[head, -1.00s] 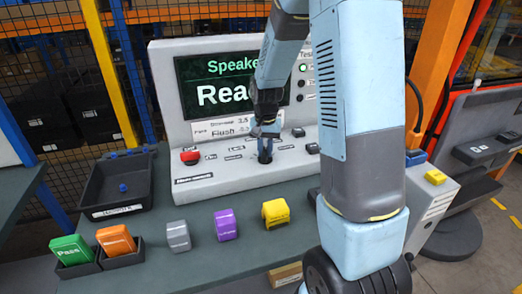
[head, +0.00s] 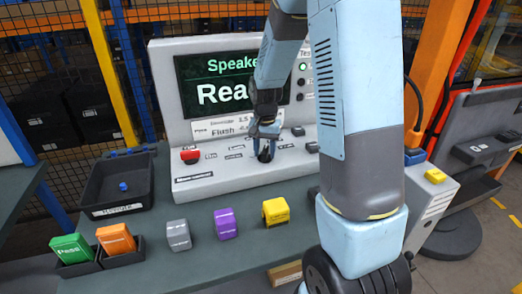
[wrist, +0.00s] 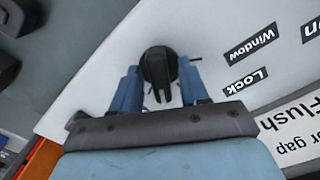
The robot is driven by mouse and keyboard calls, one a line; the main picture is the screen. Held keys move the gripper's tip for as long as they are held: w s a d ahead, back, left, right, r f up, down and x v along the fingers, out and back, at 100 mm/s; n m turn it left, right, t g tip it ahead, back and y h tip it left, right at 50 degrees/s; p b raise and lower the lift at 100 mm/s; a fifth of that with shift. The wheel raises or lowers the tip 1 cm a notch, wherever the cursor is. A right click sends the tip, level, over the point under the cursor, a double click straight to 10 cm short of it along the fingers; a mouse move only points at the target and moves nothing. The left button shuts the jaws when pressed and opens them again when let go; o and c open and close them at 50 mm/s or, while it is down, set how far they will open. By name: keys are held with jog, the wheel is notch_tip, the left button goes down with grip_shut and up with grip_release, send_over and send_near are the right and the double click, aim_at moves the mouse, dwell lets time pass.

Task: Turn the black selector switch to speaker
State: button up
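The black selector switch (head: 266,154) sits on the sloped front of the light grey console (head: 215,178). It shows in the wrist view as a round black knob (wrist: 158,67) with a raised grip bar. My gripper (head: 265,143) is down at the switch. In the wrist view the blue fingers of my gripper (wrist: 159,82) stand on either side of the knob, with pale panel showing between them and the grip bar. Labels "Window" and "Lock" lie right of the knob; a speaker label is not readable. The screen (head: 215,85) reads "Speake…" and "Rea…", partly hidden by my arm.
A red button (head: 190,155) is left of the switch on the console. A black tray (head: 118,185), green block (head: 70,248), orange block (head: 116,238), grey block (head: 178,235), purple block (head: 227,223) and yellow block (head: 275,211) are on the bench.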

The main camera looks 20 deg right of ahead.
aim_at(265, 149)
jog(key=shift+w+d, duration=0.1)
jog(key=shift+r, duration=0.15)
jog(key=shift+r, duration=0.3)
notch_tip(265, 149, up, 13)
dwell(0.6)
